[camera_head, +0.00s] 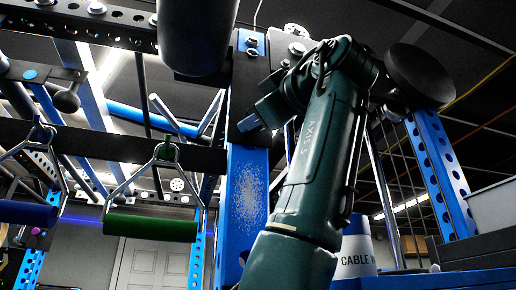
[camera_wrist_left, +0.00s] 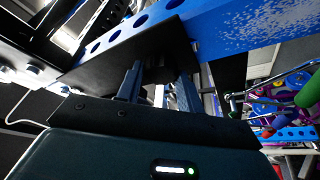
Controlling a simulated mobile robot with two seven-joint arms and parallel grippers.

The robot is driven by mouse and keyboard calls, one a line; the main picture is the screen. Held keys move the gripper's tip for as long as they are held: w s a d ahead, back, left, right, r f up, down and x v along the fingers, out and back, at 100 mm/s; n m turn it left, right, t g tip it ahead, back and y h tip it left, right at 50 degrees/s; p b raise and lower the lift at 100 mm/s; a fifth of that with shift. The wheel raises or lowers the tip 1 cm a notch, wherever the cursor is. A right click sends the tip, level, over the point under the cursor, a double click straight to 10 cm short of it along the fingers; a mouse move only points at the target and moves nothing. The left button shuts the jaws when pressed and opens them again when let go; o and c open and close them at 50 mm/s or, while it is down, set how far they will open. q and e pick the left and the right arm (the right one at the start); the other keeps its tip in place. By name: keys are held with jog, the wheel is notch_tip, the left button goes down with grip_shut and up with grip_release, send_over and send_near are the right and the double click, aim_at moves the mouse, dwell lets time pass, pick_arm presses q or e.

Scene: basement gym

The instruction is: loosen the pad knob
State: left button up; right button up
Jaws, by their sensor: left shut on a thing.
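My left gripper (camera_head: 264,108) is up against the blue perforated upright (camera_head: 248,190) in the head view, just below the dark roller pad (camera_head: 196,35). In the left wrist view its two fingers (camera_wrist_left: 158,88) reach up under a black plate (camera_wrist_left: 120,62) and are closed around a dark part between them. That part sits where the pad knob would be, but it is mostly hidden by the fingers and shadow, so its shape does not show. My right gripper is in neither view.
A green-handled grip (camera_head: 150,227) and a blue-handled one (camera_head: 28,213) hang at left. A black ball-ended knob (camera_head: 67,101) is on the rack behind. A large black disc (camera_head: 420,75) and another blue upright (camera_head: 440,175) stand at right.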

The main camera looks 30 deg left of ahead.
pick_arm(q)
jog(key=shift+n+g, duration=0.6)
jog(key=shift+n, duration=1)
jog(key=shift+h, duration=0.3)
jog(key=shift+n, duration=0.6)
jog(key=o, duration=1)
